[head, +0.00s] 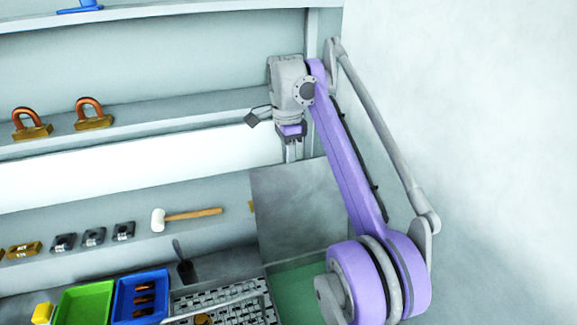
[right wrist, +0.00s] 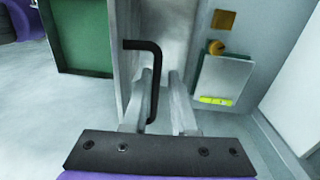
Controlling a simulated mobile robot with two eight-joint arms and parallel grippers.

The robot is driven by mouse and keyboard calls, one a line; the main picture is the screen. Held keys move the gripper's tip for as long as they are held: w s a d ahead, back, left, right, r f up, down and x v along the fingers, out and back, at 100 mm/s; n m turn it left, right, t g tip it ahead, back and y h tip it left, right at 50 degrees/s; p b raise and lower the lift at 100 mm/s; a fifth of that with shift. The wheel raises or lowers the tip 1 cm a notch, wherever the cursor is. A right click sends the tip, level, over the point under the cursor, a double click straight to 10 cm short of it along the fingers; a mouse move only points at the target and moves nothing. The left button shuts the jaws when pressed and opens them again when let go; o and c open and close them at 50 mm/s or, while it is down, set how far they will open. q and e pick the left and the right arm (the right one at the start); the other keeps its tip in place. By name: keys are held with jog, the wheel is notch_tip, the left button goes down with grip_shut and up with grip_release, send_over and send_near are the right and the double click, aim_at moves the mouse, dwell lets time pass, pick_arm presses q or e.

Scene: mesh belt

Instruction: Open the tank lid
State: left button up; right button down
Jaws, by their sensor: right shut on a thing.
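The tank lid (head: 300,205) is a flat grey plate that stands raised, close to upright, behind the green-lined tank (head: 305,290) in the head view. My right gripper (head: 292,155) points down at the lid's upper edge. In the right wrist view a black bar handle (right wrist: 154,90) runs between the fingers of my right gripper (right wrist: 162,76), which is shut on it. The green tank surface (right wrist: 82,38) shows at the upper left there. The handle is hidden in the head view. My left gripper is in neither view.
A perforated metal tray (head: 215,300), a blue bin (head: 140,285) and a green bin (head: 85,303) stand left of the tank. A mallet (head: 185,217) and padlocks (head: 93,115) sit on shelves behind. A pale wall (head: 480,120) is at right.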

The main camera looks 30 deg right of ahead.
jog(key=shift+w+f, duration=0.35)
jog(key=shift+w, duration=0.1)
jog(key=c, duration=1.2)
grip_release()
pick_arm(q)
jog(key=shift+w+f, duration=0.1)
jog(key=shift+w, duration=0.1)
pick_arm(e)
jog(key=shift+o, duration=1.4)
jog(key=shift+w+d+f, duration=0.1)
jog(key=shift+w+f, duration=0.05)
jog(key=shift+w, duration=0.2)
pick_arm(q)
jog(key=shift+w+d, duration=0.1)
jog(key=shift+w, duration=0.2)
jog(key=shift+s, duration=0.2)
pick_arm(e)
jog(key=shift+w, duration=0.1)
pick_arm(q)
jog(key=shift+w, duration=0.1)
